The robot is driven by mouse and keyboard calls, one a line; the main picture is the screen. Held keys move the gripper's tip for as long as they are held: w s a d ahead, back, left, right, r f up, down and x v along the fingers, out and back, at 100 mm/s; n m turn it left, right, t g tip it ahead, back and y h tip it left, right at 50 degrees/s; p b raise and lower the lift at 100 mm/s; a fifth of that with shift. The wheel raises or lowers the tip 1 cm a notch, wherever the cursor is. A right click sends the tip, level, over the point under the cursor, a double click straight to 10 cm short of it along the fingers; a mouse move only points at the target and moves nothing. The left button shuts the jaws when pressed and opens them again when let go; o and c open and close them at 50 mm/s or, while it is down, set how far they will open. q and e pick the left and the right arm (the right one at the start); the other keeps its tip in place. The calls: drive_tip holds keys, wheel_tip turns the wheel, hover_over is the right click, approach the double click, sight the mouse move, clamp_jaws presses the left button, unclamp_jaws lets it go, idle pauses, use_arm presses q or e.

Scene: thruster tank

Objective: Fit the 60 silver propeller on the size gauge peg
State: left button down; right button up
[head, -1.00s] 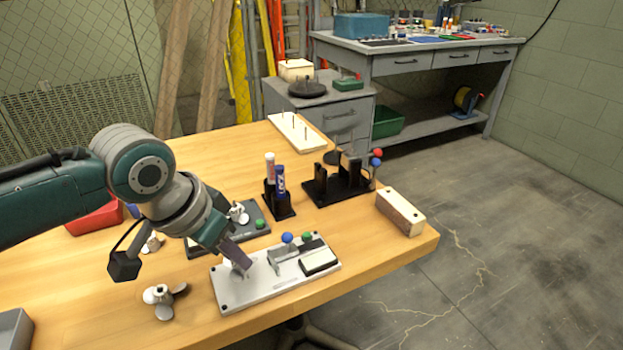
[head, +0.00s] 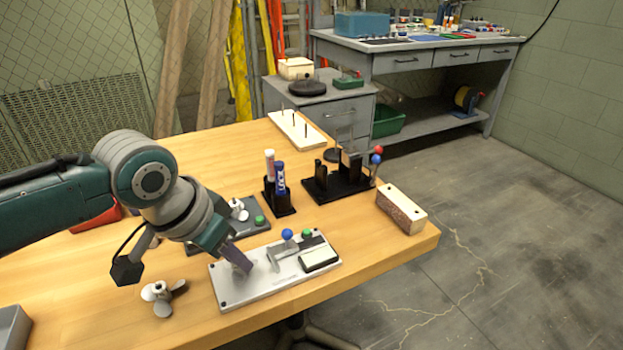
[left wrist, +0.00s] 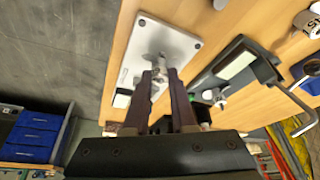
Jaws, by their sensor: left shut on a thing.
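My left gripper (head: 246,268) is shut, its fingertips low over the left half of the light grey gauge plate (head: 232,293). In the left wrist view, the fingers (left wrist: 158,78) hold a small shiny silver thing (left wrist: 157,66), which looks like the silver propeller. Fingers and blur hide most of it. I cannot tell whether it touches the plate or sits around a peg. The plate also shows in the wrist view (left wrist: 185,40). Another silver propeller (head: 160,293) lies on the table left of the plate. My right gripper is not in view.
A dark plate (head: 205,243) with a green knob and a silver propeller (head: 238,209) stands behind. Further back are a marker holder (head: 279,203), a black stand (head: 336,187) and a wooden block (head: 401,208). The front table edge is close to the gauge plate.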

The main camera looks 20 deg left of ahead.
use_arm(q)
drive_tip(key=shift+f, duration=0.45)
idle(0.4)
drive_tip(key=c, duration=0.7)
unclamp_jaws()
drive_tip(key=shift+o, duration=0.2)
drive_tip(key=shift+r, duration=0.1)
drive_tip(key=w+d+p+v, duration=0.1)
drive_tip(key=p+v, duration=0.8)
drive_tip(key=v, duration=0.4)
drive_tip(key=shift+w+a+r, duration=0.2)
drive_tip(key=shift+a+r, duration=0.2)
drive_tip(key=shift+r, duration=0.15)
